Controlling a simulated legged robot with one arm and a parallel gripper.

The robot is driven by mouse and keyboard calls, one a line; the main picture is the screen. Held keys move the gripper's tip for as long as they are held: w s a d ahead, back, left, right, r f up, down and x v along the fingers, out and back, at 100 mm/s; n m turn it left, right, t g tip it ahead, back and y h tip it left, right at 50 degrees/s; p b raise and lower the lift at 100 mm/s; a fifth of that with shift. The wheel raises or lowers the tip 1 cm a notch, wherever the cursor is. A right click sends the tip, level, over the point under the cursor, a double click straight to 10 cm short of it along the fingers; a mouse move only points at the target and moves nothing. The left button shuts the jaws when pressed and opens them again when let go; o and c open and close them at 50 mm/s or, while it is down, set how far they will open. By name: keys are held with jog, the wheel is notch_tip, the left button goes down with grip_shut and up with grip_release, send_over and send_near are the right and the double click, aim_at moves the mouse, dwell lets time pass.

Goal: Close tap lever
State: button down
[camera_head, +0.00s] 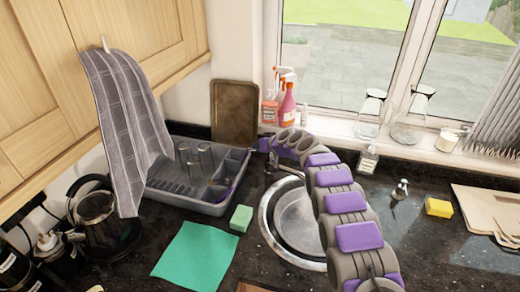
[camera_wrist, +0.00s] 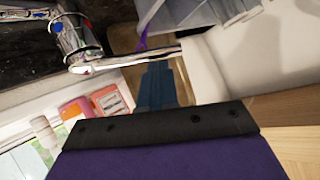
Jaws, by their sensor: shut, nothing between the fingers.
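The chrome tap (camera_wrist: 80,45) shows in the wrist view at the upper left, with small red and blue marks on its body. A slim chrome bar (camera_wrist: 135,55) runs right from it; I cannot tell for sure whether this is the lever or the spout. My gripper (camera_wrist: 158,68) is shut and empty, its bluish fingers pointing up the picture, with the tips at or just below the bar; contact is unclear. In the head view my gripper (camera_head: 262,145) is behind the round sink (camera_head: 268,228), and my arm hides most of the tap.
A grey dish rack (camera_head: 190,203) with glasses stands left of the sink. A brown board (camera_head: 233,112) leans on the wall behind. Spray bottles (camera_head: 287,105) and glass flasks (camera_head: 412,115) stand on the sill. A green sponge (camera_head: 241,218) and cloth (camera_head: 197,256) lie on the counter.

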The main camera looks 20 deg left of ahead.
jog(key=shift+s+a+f+n+t+h+b, duration=0.15)
jog(key=shift+s+f+n+t+h+b, duration=0.2)
jog(key=shift+b, duration=0.3)
jog(key=shift+s+a+f+n+t+h+b, duration=0.15)
jog(key=shift+f+b, duration=0.25)
jog(key=shift+b, duration=0.2)
